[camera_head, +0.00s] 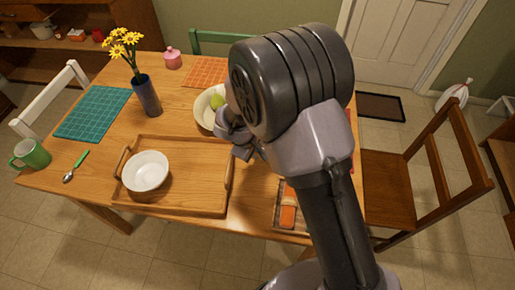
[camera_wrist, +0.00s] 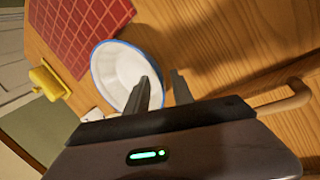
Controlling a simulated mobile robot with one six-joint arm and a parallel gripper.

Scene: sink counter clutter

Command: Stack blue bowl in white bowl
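A white bowl (camera_head: 147,171) sits upright and empty on the left part of a wooden tray (camera_head: 185,208). In the wrist view, a bowl with a blue rim and a pale inside (camera_wrist: 122,68) stands on the table beside a red placemat. In the head view my arm hides this bowl. My gripper (camera_wrist: 160,77) is open, with one finger over the bowl's near right side and the other just outside its rim. I cannot tell whether either finger touches it. In the head view my gripper (camera_head: 236,138) is partly covered by my wrist.
A cream bowl with green fruit (camera_head: 203,113) stands behind the tray. A vase of yellow flowers (camera_head: 147,95), a green mug (camera_head: 31,154) and a spoon (camera_head: 75,166) are further left. A red placemat (camera_wrist: 75,30) and a yellow object (camera_wrist: 48,83) lie near the blue-rimmed bowl.

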